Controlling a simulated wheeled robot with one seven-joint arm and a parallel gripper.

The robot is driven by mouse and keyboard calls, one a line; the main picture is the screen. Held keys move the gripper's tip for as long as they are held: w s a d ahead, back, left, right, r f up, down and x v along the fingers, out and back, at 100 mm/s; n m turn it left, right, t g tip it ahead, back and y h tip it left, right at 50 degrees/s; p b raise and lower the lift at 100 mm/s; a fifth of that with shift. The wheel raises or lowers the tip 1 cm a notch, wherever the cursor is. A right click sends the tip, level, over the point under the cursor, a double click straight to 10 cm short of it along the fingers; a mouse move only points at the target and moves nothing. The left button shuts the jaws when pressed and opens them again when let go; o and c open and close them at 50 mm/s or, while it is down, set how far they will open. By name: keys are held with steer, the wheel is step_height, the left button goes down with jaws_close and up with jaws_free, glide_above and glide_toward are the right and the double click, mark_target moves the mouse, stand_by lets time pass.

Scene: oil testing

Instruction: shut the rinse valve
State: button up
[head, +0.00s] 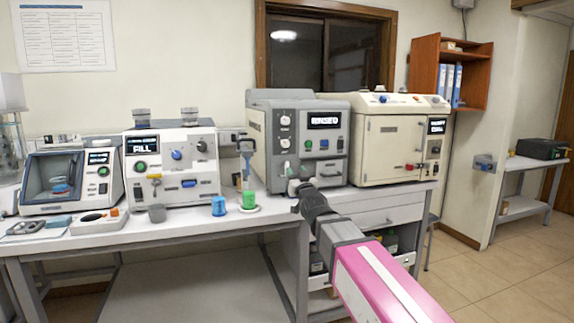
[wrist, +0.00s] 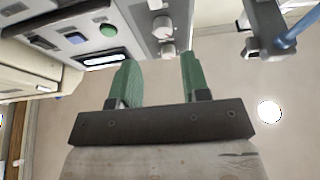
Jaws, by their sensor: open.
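No label that I can read marks the rinse valve, so I cannot tell which control it is. The grey machine (head: 258,135) in the middle of the bench has pale round knobs on its left front panel, an upper knob (head: 284,120) and a lower one (head: 284,142). In the wrist view two such knobs (wrist: 163,27) show beyond the fingertips. My gripper (wrist: 157,64) has its green fingers apart with nothing between them. In the head view my arm reaches to the bench front below this machine, and the fingers are small there.
A white machine (head: 172,168) with a FILL display stands left, and a cream oven-like unit (head: 393,148) stands right. A blue cup (head: 218,206) and a green-liquid vessel (head: 249,200) stand near the bench's front edge, left of my arm. A stand (wrist: 268,30) shows upper right in the wrist view.

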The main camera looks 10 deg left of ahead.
mark_target(288, 164)
steer(key=w+a, duration=0.1)
steer(key=w, duration=0.2)
steer(key=w+a, duration=0.2)
steer(key=w, duration=0.1)
steer(key=w+a+r, duration=0.1)
steer(key=w+a, duration=0.1)
steer(key=w, duration=0.1)
steer(key=shift+a, duration=0.25)
jaws_close()
